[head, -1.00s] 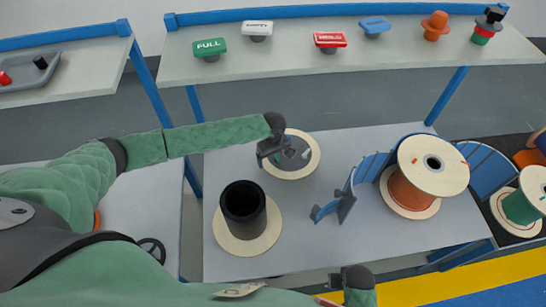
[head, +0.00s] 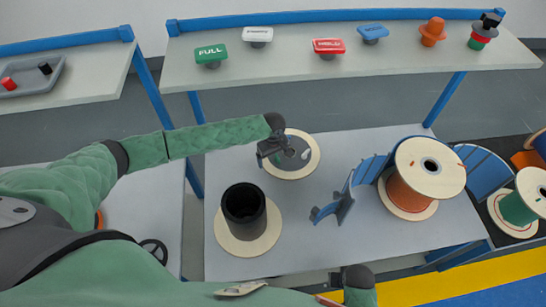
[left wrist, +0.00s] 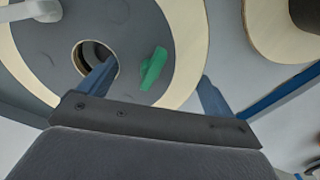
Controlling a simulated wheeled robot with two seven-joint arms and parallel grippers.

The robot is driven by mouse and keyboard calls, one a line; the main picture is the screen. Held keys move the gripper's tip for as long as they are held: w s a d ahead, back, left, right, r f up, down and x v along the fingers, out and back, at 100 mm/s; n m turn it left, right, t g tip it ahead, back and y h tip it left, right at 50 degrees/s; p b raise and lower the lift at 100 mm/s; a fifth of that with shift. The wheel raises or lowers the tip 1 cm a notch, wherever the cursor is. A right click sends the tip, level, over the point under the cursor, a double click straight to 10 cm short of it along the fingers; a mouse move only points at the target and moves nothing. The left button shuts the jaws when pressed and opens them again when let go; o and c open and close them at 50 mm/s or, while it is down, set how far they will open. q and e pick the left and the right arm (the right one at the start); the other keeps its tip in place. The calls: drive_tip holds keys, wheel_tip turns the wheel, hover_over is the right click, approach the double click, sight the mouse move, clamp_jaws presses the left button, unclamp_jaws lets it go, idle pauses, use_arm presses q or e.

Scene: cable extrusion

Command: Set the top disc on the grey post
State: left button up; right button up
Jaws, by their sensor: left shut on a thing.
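The top disc (head: 293,174) has a pale wooden rim and a grey inner face; it also shows large in the left wrist view (left wrist: 188,45).
A black hollow cylinder (head: 244,205) stands on a wooden disc, left of the top disc. To the right are a blue curved guard (head: 368,170), an orange cable spool (head: 407,193) and a green one (head: 519,208). A shelf with signs (head: 328,46) runs behind.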

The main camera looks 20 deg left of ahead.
use_arm(q)
drive_tip(key=shift+p, duration=0.55)
idle(0.6)
drive_tip(key=shift+f, duration=0.8)
idle(0.6)
drive_tip(key=o, duration=0.9)
drive_tip(key=shift+r, duration=0.1)
wheel_tip(320, 180, up, 11)
drive_tip(key=p, duration=1.1)
idle(0.5)
